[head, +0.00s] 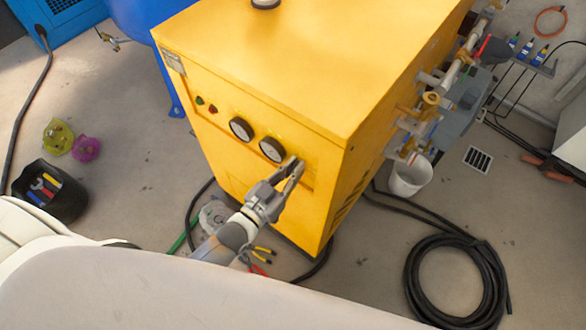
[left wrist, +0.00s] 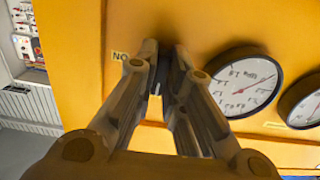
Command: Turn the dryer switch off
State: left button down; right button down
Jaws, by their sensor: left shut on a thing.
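The yellow dryer cabinet (head: 290,60) fills the upper middle of the head view, its front panel facing me. My left gripper (head: 293,168) reaches up to the right part of that panel, right of a gauge. In the left wrist view, the fingers of my left gripper (left wrist: 164,62) are close together at the panel, shut on a small dark part, the switch (left wrist: 156,88), which is mostly hidden between them. Its setting cannot be read. A small label (left wrist: 120,56) is partly covered by a finger. My right gripper is not in view.
Pipes and valves (head: 430,100) line the cabinet's right side. A white bucket (head: 410,178), coiled black hose (head: 455,280) and black bin (head: 55,195) stand around on the floor.

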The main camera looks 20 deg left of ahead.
pick_arm(q)
jog(key=shift+f, duration=0.1)
jog(key=c, duration=1.5)
grip_release()
jog(key=v, duration=1.2)
